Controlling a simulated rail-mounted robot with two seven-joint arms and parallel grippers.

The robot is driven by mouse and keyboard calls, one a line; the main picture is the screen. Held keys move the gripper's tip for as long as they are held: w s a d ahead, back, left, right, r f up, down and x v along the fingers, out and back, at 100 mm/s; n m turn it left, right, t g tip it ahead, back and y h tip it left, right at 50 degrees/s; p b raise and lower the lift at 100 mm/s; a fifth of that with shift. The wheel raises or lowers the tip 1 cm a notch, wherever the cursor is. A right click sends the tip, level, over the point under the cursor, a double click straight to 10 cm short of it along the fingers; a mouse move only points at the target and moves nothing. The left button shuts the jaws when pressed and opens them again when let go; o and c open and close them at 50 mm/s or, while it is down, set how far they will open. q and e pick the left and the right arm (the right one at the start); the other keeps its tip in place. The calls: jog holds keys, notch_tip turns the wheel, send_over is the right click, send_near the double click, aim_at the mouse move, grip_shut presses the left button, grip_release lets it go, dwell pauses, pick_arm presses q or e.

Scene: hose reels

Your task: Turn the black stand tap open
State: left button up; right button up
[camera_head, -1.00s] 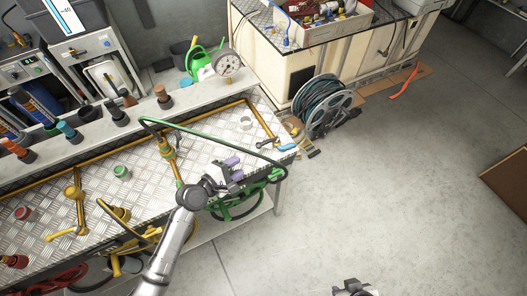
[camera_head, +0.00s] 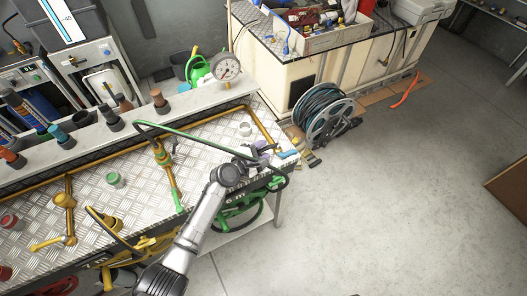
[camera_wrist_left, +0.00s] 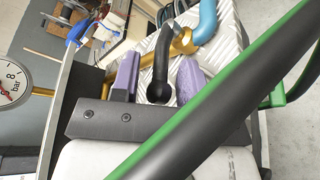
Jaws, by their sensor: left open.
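The black tap lever (camera_wrist_left: 162,62) shows in the left wrist view on a brass fitting (camera_wrist_left: 184,42) at the end of the bench. It lies in the gap between the two purple fingers of my left gripper (camera_wrist_left: 158,78). The fingers are open, one on each side of the lever; I cannot tell whether either touches it. In the head view my left gripper (camera_head: 262,148) is over the right end of the bench and mostly hides the black lever. A light blue handle (camera_wrist_left: 207,22) sits beside it and also shows in the head view (camera_head: 288,154).
A green-striped hose (camera_wrist_left: 240,85) crosses close in front of the wrist camera. A pressure gauge (camera_head: 228,67) stands on the shelf behind. The metal bench (camera_head: 140,181) carries brass pipes and a yellow tap (camera_head: 66,200). A hose reel (camera_head: 328,118) stands on the floor right.

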pick_arm(q)
jog(key=shift+w+d+f, duration=0.15)
jog(key=shift+w+d, duration=0.15)
grip_shut()
dwell(0.4)
